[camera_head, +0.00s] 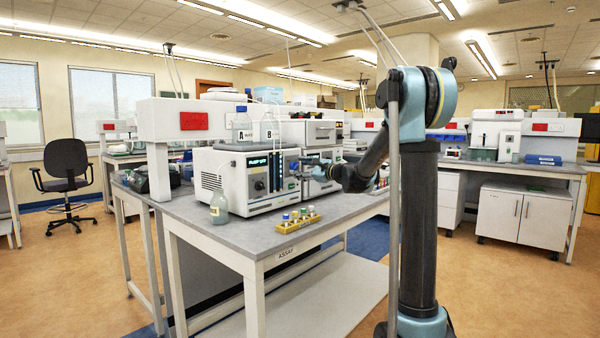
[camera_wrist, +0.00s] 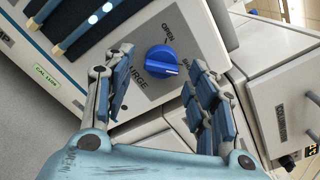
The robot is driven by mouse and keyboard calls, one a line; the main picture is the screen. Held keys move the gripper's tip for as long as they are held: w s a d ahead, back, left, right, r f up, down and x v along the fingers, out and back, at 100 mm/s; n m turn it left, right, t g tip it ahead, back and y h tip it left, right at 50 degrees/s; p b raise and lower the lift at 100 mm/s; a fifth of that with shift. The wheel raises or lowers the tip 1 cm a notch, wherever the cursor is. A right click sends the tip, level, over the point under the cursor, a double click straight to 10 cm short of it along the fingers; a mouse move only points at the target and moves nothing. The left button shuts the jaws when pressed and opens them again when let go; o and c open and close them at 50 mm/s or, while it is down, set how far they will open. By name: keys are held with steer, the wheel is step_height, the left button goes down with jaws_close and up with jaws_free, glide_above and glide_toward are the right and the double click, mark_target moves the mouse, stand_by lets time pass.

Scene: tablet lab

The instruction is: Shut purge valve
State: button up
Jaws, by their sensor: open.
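The purge valve is a round blue knob (camera_wrist: 162,62) on the light front panel of an instrument (camera_head: 262,180). In the wrist view, "OPEN" is printed above the knob, "PURGE" is partly hidden at lower left, and another label at right is mostly covered by a finger. A pale line on the knob points toward the right side. My gripper (camera_wrist: 157,74) is open, with one finger on each side of the knob and visible gaps between.
Bottles stand on top of the instrument, including bottle B (camera_head: 270,132). A small bottle (camera_head: 219,207) and a yellow vial rack (camera_head: 297,220) stand on the bench (camera_head: 245,236) in front. Another grey unit (camera_wrist: 280,95) adjoins at right in the wrist view.

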steer(key=v, duration=1.1)
steer(key=s+d+f+n+g+h, duration=0.1)
steer(key=s+f+n+g+h, duration=0.15)
steer(key=s+f, duration=0.4)
steer(key=s+f+n+g+h, duration=0.1)
steer(key=s+f+n, duration=0.25)
steer(key=s, duration=0.55)
steer(key=s+d+f+n+g+h, duration=0.15)
steer(key=s+f+n, duration=0.25)
steer(key=s, duration=0.4)
steer(key=s+d+f+n+g+h, duration=0.2)
steer(key=s+d+f+n+h, duration=0.1)
steer(key=s+d+f, duration=0.4)
steer(key=s+d+f+n+g+h, duration=0.1)
steer(key=s+d+f+n+h, duration=0.3)
steer(key=s, duration=1.1)
steer(key=d+f+h, duration=0.2)
steer(key=d+f, duration=0.2)
steer(key=f, duration=0.2)
steer(key=shift+d+f+g, duration=0.2)
steer(key=shift+f+g, duration=0.2)
